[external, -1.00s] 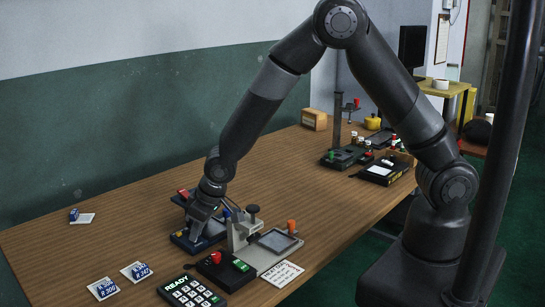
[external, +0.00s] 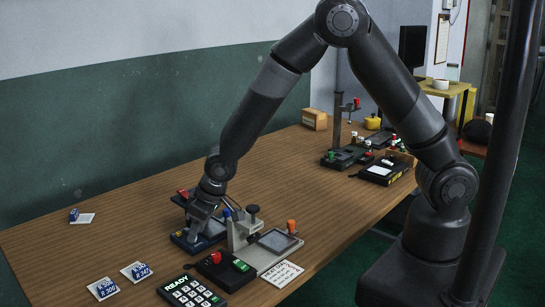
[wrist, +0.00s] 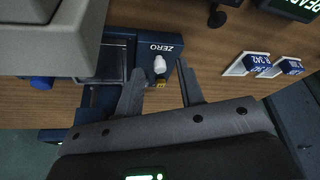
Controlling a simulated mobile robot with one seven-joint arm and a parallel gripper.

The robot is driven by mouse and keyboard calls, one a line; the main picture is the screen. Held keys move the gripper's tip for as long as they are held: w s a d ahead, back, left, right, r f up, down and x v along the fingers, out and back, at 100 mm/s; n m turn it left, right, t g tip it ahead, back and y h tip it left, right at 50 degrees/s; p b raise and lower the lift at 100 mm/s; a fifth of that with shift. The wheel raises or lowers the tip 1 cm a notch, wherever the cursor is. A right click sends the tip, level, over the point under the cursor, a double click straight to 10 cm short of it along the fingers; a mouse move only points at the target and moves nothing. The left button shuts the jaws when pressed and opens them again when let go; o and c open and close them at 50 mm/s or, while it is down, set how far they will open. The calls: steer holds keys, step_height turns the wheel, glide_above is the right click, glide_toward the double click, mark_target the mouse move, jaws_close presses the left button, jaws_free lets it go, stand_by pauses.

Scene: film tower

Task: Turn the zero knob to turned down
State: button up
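The zero knob (wrist: 160,64) is a small white knob beside the printed word ZERO on a dark blue device (wrist: 160,40) in the wrist view. My gripper (wrist: 159,68) is open, with one finger on each side of the knob. Gaps show between the fingers and the knob, so it is not gripped. In the external view my gripper (external: 197,224) points down over the blue device (external: 212,232), which stands on the wooden table; the knob is hidden there.
A grey stand with a black-topped post (external: 240,230) is close to the right of my gripper. A keypad reading READY (external: 190,291) and a black box with a red knob (external: 224,270) stand in front. Blue-and-white tags (external: 103,288) lie at left.

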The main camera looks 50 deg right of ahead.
steer(key=v, duration=1)
steer(key=shift+r, duration=0.2)
steer(key=w+a+n+g+h, duration=0.5)
steer(key=a+n+h, duration=0.15)
steer(key=n, duration=0.45)
steer(key=x, duration=1)
steer(key=shift+w+a+f, duration=0.2)
steer(key=shift+a+f, duration=0.1)
steer(key=shift+f, duration=0.1)
jaws_close()
